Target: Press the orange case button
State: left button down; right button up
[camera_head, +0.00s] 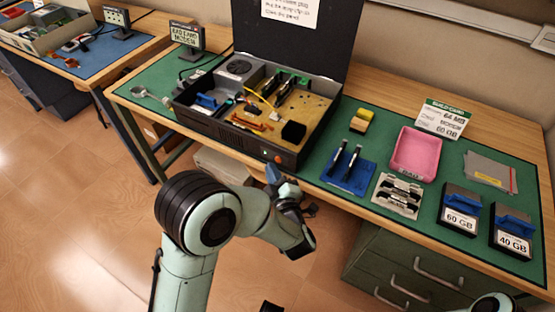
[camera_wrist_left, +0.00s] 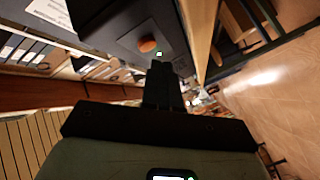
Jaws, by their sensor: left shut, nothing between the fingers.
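The open black computer case (camera_head: 225,128) stands on the green mat with its lid raised. The orange case button (camera_head: 278,158) is on the case's front face, near its right corner, beside a small white light. The button also shows in the left wrist view (camera_wrist_left: 147,44), just above and left of the fingertips. My left gripper (camera_head: 272,174) is shut and empty, in front of and slightly below the button. The fingertips (camera_wrist_left: 163,84) appear apart from the button; the exact gap is hard to tell. My right gripper does not show.
Right of the case on the mat lie a blue stand (camera_head: 349,172), a pink tray (camera_head: 416,151), a bracket plate (camera_head: 398,195) and drives marked 60 GB (camera_head: 460,209) and 40 GB (camera_head: 512,232). The wooden table's front edge runs close to the left arm. Open floor lies left.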

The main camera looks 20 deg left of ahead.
pick_arm(q)
jog(key=shift+w, duration=0.1)
jog(key=shift+w, duration=0.35)
jog(key=shift+w, duration=0.4)
dwell(0.7)
dwell(0.4)
jog(key=shift+s, duration=0.85)
jog(key=s, duration=0.5)
jog(key=shift+a+b, duration=0.2)
jog(key=shift+b, duration=0.2)
